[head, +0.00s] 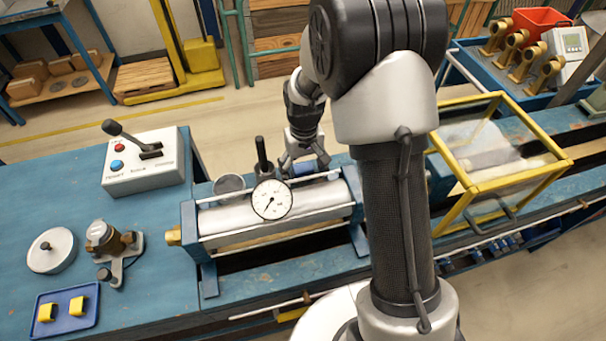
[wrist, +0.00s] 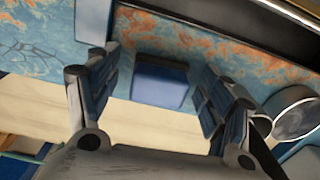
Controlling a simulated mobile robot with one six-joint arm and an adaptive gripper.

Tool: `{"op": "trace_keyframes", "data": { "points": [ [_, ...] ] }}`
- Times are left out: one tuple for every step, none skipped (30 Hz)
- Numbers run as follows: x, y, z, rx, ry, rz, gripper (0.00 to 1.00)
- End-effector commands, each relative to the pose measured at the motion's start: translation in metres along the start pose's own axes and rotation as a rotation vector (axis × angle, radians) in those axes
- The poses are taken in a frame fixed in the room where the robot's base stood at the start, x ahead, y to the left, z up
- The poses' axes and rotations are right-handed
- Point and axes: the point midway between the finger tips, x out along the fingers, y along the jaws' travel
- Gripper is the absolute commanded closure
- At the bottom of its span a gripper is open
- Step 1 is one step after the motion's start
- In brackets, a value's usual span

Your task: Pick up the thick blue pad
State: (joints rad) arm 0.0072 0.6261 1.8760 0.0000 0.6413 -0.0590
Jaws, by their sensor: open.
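The thick blue pad (wrist: 160,84) lies near the edge of the blue, rust-worn bench top in the wrist view. It shows between the two fingers of my gripper (wrist: 157,88), with a gap on each side. In the head view my gripper (head: 305,162) points down behind the silver cylinder with the dial gauge. A bit of blue shows between its fingers there, mostly hidden by the cylinder and fingers. My gripper is open and holds nothing.
The silver cylinder (head: 318,207) with its gauge (head: 271,199) stands close in front of my gripper. A round metal part (wrist: 292,113) lies right of the fingers in the wrist view. A yellow-framed clear guard (head: 515,185) stands to the right. A lever box (head: 146,165) stands left.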

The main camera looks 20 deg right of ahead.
Motion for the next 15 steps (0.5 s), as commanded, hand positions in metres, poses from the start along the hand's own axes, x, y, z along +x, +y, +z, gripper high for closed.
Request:
{"op": "trace_keyframes", "data": {
  "points": [
    [0.0035, -0.0002, -0.0001, 0.000, 0.000, 0.000, 0.27],
    [0.0036, -0.0002, -0.0003, 0.000, 0.001, 0.000, 0.27],
    [0.0030, -0.0002, -0.0004, 0.000, 0.002, 0.000, 0.27],
    [0.0025, -0.0002, -0.0005, 0.000, 0.002, 0.000, 0.27],
    [0.0023, -0.0002, -0.0005, 0.000, 0.002, 0.000, 0.27],
    [0.0021, -0.0002, -0.0005, 0.000, 0.002, 0.000, 0.27],
    [0.0021, -0.0002, -0.0005, -0.001, 0.002, 0.000, 0.27],
    [0.0021, -0.0002, -0.0005, -0.001, 0.002, 0.000, 0.29],
    [0.0020, -0.0002, -0.0005, -0.001, 0.002, 0.000, 0.32],
    [0.0020, -0.0002, -0.0005, 0.000, 0.002, 0.000, 0.34],
    [0.0020, -0.0002, -0.0005, 0.000, 0.002, 0.000, 0.36],
    [0.0020, -0.0002, -0.0005, 0.000, 0.002, 0.000, 0.39],
    [0.0019, -0.0003, -0.0005, -0.001, 0.002, 0.000, 0.41],
    [0.0019, -0.0003, -0.0005, -0.001, 0.002, 0.000, 0.43],
    [0.0019, -0.0003, -0.0005, -0.001, 0.002, 0.000, 0.45]
  ]
}}
